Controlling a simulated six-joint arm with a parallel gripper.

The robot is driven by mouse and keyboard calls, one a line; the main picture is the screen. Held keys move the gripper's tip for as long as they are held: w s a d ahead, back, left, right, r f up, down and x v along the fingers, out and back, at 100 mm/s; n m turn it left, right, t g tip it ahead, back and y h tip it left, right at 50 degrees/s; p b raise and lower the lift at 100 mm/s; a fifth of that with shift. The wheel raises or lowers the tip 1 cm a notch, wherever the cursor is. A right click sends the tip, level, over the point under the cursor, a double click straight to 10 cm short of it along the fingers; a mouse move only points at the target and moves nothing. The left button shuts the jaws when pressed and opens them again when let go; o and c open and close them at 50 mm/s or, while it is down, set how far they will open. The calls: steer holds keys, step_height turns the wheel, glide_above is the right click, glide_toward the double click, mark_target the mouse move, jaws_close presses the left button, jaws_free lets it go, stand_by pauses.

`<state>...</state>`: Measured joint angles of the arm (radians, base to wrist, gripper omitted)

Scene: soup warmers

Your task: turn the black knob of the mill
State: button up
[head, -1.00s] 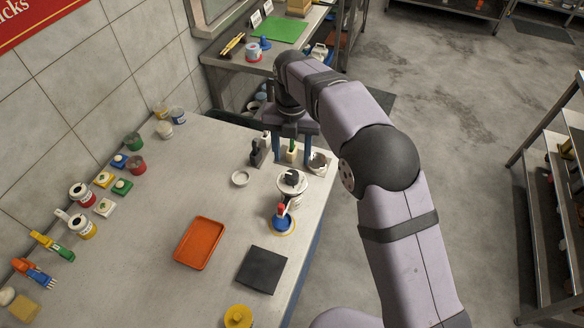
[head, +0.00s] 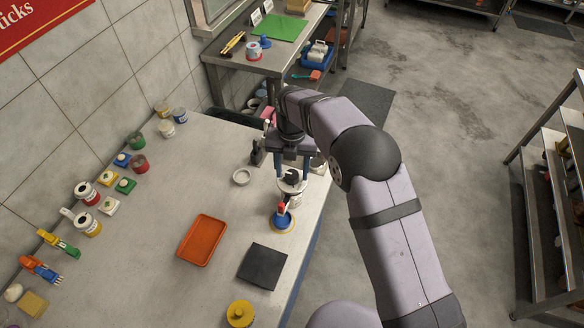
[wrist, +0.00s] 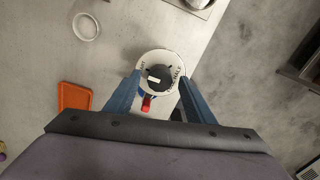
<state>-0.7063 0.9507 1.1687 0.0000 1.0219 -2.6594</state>
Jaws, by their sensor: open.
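The mill (head: 292,187) has a round white top with dark lettering and stands near the table's right edge. Its black knob (head: 291,175) sits in the middle of that top. In the wrist view the knob (wrist: 160,76) shows with a pale pointer mark, toward the left. My gripper (head: 292,170) points down over the mill. Its two blue fingers are open, one to each side of the knob, and hold nothing. In the wrist view the gripper (wrist: 159,82) has the knob between its fingertips. I cannot tell whether the tips are level with it.
A small white dish (head: 241,177) lies to the left. An orange tray (head: 202,240) and a black mat (head: 262,266) lie nearer. A dark upright object (head: 257,153) stands behind left.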

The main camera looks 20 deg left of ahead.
steer(key=shift+c, duration=0.3)
steer(key=c, duration=1)
